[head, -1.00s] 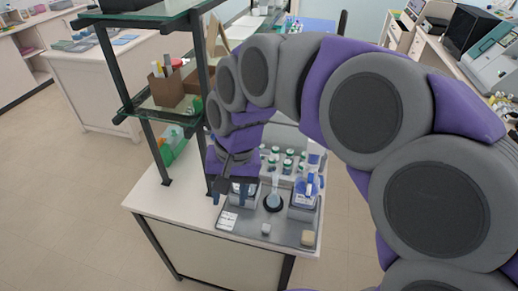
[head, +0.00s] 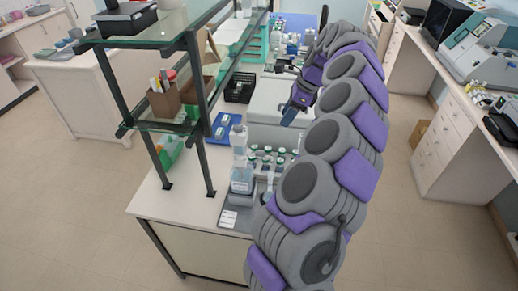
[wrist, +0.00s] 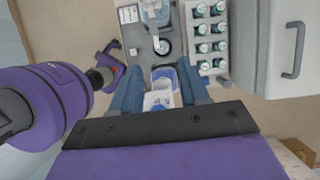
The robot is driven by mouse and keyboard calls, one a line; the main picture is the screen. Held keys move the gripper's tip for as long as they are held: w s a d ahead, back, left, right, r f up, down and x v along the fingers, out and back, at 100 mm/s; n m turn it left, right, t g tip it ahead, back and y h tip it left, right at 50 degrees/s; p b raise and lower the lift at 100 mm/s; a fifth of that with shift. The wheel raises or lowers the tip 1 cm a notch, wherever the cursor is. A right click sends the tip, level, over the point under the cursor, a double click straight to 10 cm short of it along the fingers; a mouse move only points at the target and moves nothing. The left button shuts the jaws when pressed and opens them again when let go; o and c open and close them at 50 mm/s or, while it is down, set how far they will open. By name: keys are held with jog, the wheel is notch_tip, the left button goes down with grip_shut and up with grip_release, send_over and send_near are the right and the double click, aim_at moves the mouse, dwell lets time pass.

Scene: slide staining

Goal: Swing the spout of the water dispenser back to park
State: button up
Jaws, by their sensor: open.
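A tall clear bottle-like dispenser (head: 241,178) stands upright at the front left of the bench in the head view. In the wrist view a clear vessel (wrist: 155,10) stands at the top, and a white and blue vessel (wrist: 162,92) shows between and beyond my fingers. I cannot tell for sure which one is the water dispenser, nor make out its spout's angle. My gripper (wrist: 158,68) is open, its blue fingers apart with no visible grip on anything. In the head view my gripper (head: 290,114) is behind and right of the tall dispenser, over the bench. My arm hides the front right.
Several green-capped bottles (wrist: 208,35) stand in a rack, beside a white cabinet (wrist: 270,50) with a handle. A round dark ring (wrist: 162,46) sits on the grey tray. A glass shelf (head: 160,22) on dark posts rises at the left. A blue tray (head: 226,127) lies behind.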

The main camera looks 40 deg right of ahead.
send_near(257, 152)
jog(key=x, duration=0.9)
jog(key=shift+s+a+f, duration=0.2)
jog(key=shift+a+f, duration=0.1)
jog(key=shift+f, duration=0.1)
jog(key=shift+w+d, duration=0.1)
jog(key=shift+w, duration=0.2)
jog(key=shift+s+d+r, duration=0.35)
jog(key=shift+s+r, duration=0.15)
jog(key=shift+s, duration=0.2)
jog(key=c, duration=0.3)
jog(key=shift+d, duration=0.25)
jog(key=shift+c, duration=0.8)
jog(key=shift+w+d+f, duration=0.1)
jog(key=shift+d+f, duration=0.05)
jog(key=shift+d, duration=0.05)
jog(key=shift+c, duration=1.5)
jog(key=shift+a, duration=0.3)
grip_shut()
